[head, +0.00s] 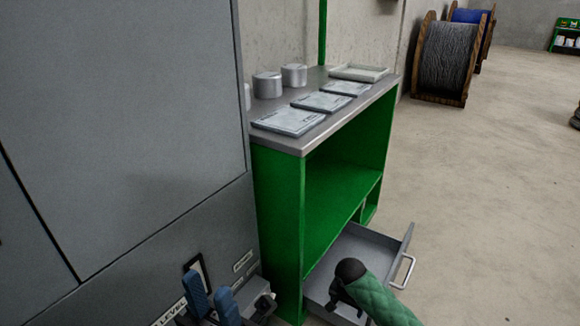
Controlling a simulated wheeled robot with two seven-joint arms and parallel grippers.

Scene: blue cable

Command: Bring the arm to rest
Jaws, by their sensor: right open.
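Two blue finger-like pieces at the bottom left edge seem to be my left gripper (211,298). They stand in front of the grey cabinet, with a narrow gap at their tips. The bottom edge cuts off the rest, so how far the jaws are apart is unclear. A green quilted arm with a black rounded end comes in at the bottom right. Its small dark end, my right gripper (346,303), is open over the pulled-out grey drawer (369,249). No object shows in it.
A grey cabinet (120,120) fills the left. The green workbench (278,200) stands beside it, with metal cans (267,85), flat plates (289,120) and a shallow tray (358,73) on top. A cable drum (446,55) is farther back.

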